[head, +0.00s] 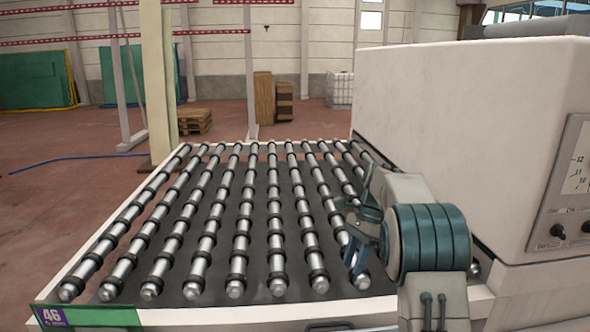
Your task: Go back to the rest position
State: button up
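My gripper (357,232) is at the end of my arm, over the right side of the roller conveyor (385,306). My own wrist hides part of it, and its fingers are seen side on, small and dark teal. I cannot tell whether they are open or shut. No held object shows at the fingers. The arm rises from the bottom right of the picture, in front of the white machine housing.
The white machine housing (450,110) with a control panel (572,190) stands close on the right. A beige post (157,80) rises behind the conveyor's left side. Pallets (194,121) and crates (264,97) stand farther back. The red floor on the left is mostly clear.

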jog(key=s+r+n+t+h, duration=0.1)
jog(key=s+r+n+t, duration=0.2)
jog(key=s, duration=0.5)
jog(key=s+r+n+t+h, duration=0.1)
jog(key=s+r+n, duration=0.25)
jog(key=s, duration=0.45)
jog(key=s+f+n+t, duration=0.1)
jog(key=s+n, duration=0.1)
jog(key=s, duration=0.2)
jog(key=s+f+n+t+h, duration=0.1)
jog(key=s+f+n, duration=0.1)
jog(key=s, duration=0.3)
jog(key=s+f+n+t, duration=0.1)
jog(key=s+f+n, duration=0.1)
jog(key=s+n, duration=0.2)
jog(key=shift+s+f, duration=0.25)
jog(key=shift+s, duration=0.45)
jog(key=shift+s, duration=0.1)
